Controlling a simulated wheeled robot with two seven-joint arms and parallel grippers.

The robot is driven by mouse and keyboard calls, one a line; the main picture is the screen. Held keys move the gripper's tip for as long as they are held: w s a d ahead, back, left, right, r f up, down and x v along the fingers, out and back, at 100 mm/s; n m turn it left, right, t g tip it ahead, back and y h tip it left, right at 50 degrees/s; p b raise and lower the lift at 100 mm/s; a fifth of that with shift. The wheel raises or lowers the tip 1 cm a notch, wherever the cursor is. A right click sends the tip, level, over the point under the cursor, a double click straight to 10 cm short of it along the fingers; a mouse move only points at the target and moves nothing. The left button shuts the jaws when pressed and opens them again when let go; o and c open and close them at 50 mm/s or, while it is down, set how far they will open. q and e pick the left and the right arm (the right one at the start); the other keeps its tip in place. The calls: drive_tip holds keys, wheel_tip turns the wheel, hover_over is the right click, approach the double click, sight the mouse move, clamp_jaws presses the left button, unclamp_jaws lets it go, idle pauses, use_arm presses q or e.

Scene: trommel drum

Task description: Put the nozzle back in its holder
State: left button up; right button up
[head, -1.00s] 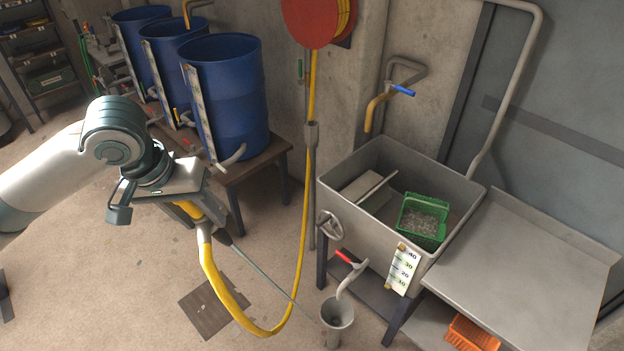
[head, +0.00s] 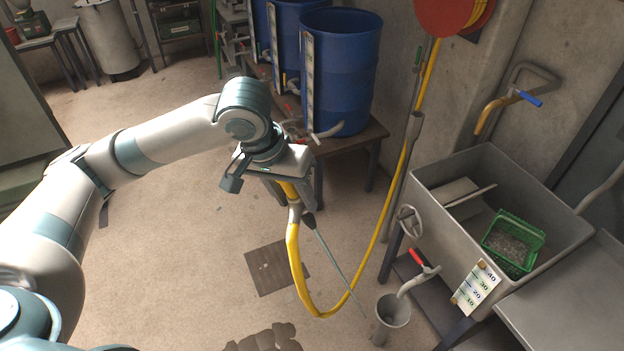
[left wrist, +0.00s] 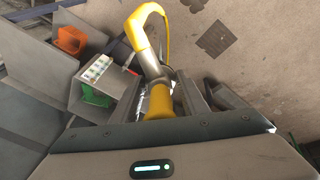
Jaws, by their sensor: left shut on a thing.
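My left gripper (head: 287,191) is shut on the nozzle's yellow grip (left wrist: 160,101) and holds it above the floor, in front of the blue drums. The nozzle's grey body (head: 295,212) hangs below the jaws, with the yellow hose (head: 294,262) joined to it and a thin grey rod slanting down to the right. The hose loops low and rises to the red reel (head: 455,12). A grey upright pipe with a collar (head: 414,127) stands beside the hose; I cannot tell whether it is the holder. My right gripper is not in view.
Blue drums (head: 340,75) stand on a bench behind the gripper. A grey sink (head: 440,230) with a green basket (head: 513,240) is at the right. A grey funnel (head: 393,312) stands below its red-handled valve. The floor at left is open, with a dark plate (head: 275,268).

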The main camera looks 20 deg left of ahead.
use_arm(q)
drive_tip(key=s+f+b, duration=0.4)
drive_tip(key=f+b, duration=0.2)
drive_tip(key=f, duration=0.9)
drive_tip(key=s+f+b, duration=0.4)
drive_tip(key=f+b, duration=0.2)
drive_tip(key=f, duration=0.9)
drive_tip(key=shift+a+f, duration=0.1)
